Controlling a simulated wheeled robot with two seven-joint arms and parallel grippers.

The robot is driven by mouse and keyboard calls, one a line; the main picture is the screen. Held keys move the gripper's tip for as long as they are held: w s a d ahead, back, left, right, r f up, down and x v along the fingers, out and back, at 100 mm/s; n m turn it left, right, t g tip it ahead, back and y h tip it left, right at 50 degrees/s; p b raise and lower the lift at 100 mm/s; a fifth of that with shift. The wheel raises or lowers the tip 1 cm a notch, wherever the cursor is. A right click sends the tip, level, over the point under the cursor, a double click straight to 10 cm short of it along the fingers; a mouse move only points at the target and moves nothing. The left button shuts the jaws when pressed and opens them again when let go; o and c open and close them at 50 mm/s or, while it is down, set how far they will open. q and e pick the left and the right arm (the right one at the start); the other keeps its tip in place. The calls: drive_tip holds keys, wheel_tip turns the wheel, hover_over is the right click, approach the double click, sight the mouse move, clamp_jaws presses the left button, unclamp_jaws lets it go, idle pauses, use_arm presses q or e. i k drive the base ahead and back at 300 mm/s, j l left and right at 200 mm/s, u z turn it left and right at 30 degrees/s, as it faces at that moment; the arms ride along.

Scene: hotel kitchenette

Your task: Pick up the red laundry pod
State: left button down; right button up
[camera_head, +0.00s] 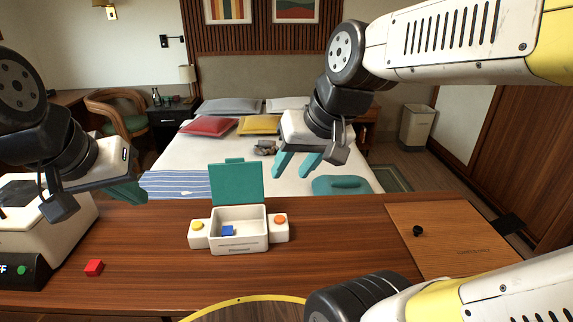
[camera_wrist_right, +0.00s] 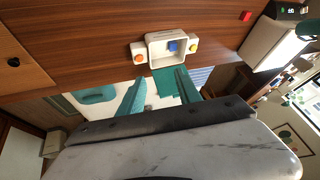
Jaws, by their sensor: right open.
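The red laundry pod (camera_head: 94,267) is a small red cube lying on the wooden counter at the left, just right of a white appliance. It also shows at the top right of the right wrist view (camera_wrist_right: 246,16). My right gripper (camera_head: 297,168) is open and empty, raised above and behind the counter, far to the right of the pod. Its two teal fingers stand apart in the right wrist view (camera_wrist_right: 158,90). My left gripper (camera_head: 128,192) hangs above the counter's back edge at the left, behind and above the pod; whether its fingers are apart is unclear.
A white box (camera_head: 239,241) with its teal lid (camera_head: 236,184) open holds a blue cube (camera_head: 228,230). The white appliance (camera_head: 70,235) stands left of the pod. A wooden board (camera_head: 450,245) with a black knob lies at the right. The counter between pod and box is clear.

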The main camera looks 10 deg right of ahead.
sight(94, 267)
drive_tip(key=j+u, duration=0.1)
drive_tip(key=u, duration=0.3)
drive_tip(key=j+u, duration=0.1)
drive_tip(key=u, duration=0.25)
drive_tip(key=j+u, duration=0.1)
drive_tip(key=u, duration=0.3)
